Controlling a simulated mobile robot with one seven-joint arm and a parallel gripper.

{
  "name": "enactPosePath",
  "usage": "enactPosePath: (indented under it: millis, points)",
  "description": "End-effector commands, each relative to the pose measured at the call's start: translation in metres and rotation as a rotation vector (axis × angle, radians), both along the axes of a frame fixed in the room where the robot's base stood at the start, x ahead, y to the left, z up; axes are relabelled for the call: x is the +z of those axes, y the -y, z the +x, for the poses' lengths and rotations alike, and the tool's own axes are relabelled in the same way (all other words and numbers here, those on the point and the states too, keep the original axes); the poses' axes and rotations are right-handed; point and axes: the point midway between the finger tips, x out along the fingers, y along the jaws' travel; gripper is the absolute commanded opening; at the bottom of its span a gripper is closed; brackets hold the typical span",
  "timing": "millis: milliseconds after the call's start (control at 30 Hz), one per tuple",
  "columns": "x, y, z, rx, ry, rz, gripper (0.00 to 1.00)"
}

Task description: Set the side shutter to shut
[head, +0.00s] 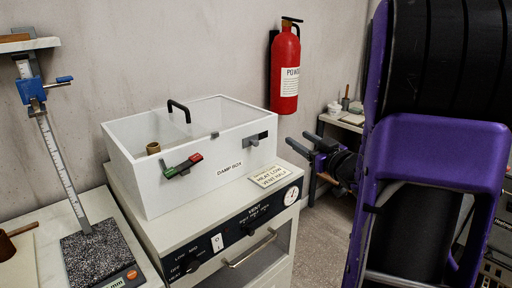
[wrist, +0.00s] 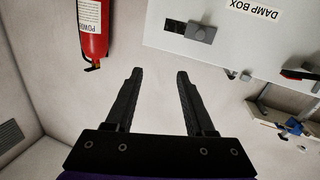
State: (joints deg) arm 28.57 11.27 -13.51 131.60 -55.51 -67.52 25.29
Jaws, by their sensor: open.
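The white damp box (head: 220,150) stands on a cabinet and has a clear lid. A grey sliding knob (head: 251,141) sits in a short slot at the right part of its labelled face and looks like the side shutter. A dark part of the slot shows right of the knob. In the wrist view the same knob (wrist: 201,33) appears upside down, with the dark slot (wrist: 175,26) on its left. My gripper (head: 296,140) is open and empty, right of the box and apart from it. Its fingers (wrist: 158,73) point toward the box's edge, short of the knob.
A red-green lever (head: 183,166) projects from the same face. A red fire extinguisher (head: 285,72) hangs on the wall behind my gripper. A sign (head: 269,176) lies on the cabinet top (head: 160,234). A height gauge (head: 52,150) stands at left.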

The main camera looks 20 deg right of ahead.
Motion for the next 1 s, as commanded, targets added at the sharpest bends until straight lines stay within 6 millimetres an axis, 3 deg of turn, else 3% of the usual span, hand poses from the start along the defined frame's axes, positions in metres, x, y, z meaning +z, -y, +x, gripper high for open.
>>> enactPosePath:
  millis: [100, 200, 400, 500, 667, 1000]
  points:
    - [-0.025, 0.002, -0.028, 0.053, -0.009, -0.023, 0.54]
    - [-0.038, -0.003, -0.049, 0.105, -0.001, -0.033, 0.54]
    - [-0.050, -0.013, -0.077, 0.175, 0.022, -0.036, 0.54]
    - [-0.051, -0.016, -0.081, 0.191, 0.029, -0.037, 0.54]
    - [-0.052, -0.021, -0.071, 0.197, 0.031, -0.038, 0.54]
    - [-0.052, -0.044, -0.004, 0.197, 0.031, -0.037, 0.54]
